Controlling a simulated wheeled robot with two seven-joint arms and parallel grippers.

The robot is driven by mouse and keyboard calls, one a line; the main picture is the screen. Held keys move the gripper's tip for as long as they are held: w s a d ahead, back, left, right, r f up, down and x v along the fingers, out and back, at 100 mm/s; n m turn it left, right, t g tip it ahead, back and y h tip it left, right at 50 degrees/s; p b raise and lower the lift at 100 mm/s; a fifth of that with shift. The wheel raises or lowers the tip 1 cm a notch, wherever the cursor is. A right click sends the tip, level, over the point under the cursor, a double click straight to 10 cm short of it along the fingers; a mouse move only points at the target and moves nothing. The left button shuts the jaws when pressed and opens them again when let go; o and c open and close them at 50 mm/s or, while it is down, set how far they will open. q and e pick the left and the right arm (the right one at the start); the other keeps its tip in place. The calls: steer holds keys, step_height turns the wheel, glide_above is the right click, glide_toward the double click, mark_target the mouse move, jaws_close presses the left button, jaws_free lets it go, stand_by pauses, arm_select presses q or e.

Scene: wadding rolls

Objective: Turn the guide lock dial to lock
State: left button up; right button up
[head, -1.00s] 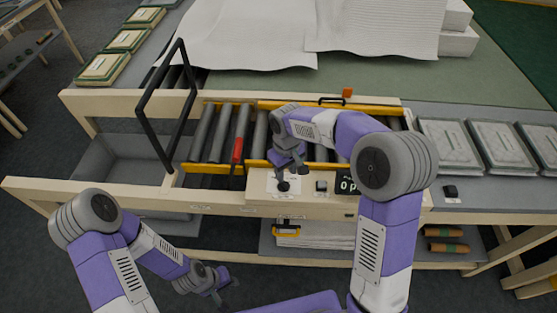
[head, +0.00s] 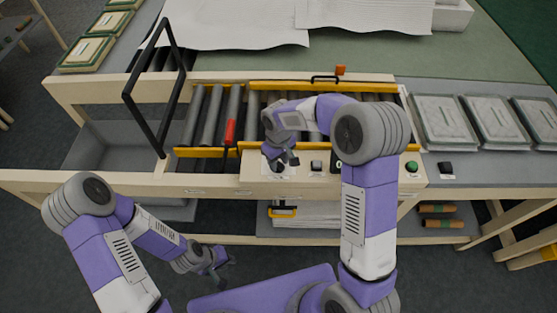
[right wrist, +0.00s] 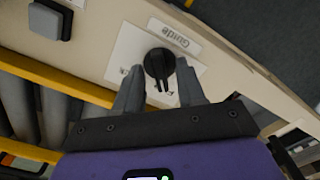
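The guide lock dial (right wrist: 158,64) is a round black knob with a pointer bar, on a white label plate on the wooden front panel. In the right wrist view my right gripper (right wrist: 160,76) is open, with one finger on each side of the dial. I cannot tell whether either finger touches it. In the head view the right gripper (head: 282,158) is over the panel and largely hides the dial. My left gripper (head: 220,272) is low in front of the bench, empty, its fingers seemingly apart.
A "Guide" label (right wrist: 180,33) sits beside the dial. Behind are rollers (head: 211,115), yellow rails, a red handle (head: 230,132) and a black frame (head: 133,98).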

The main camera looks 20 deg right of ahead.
jaws_close()
steer(key=shift+m, duration=0.4)
steer(key=shift+m+b, duration=0.35)
steer(key=shift+m, duration=0.65)
steer(key=m, duration=0.8)
steer(key=shift+r, duration=0.1)
steer(key=m+p, duration=0.1)
steer(key=m, duration=0.4)
steer(key=shift+w, duration=0.1)
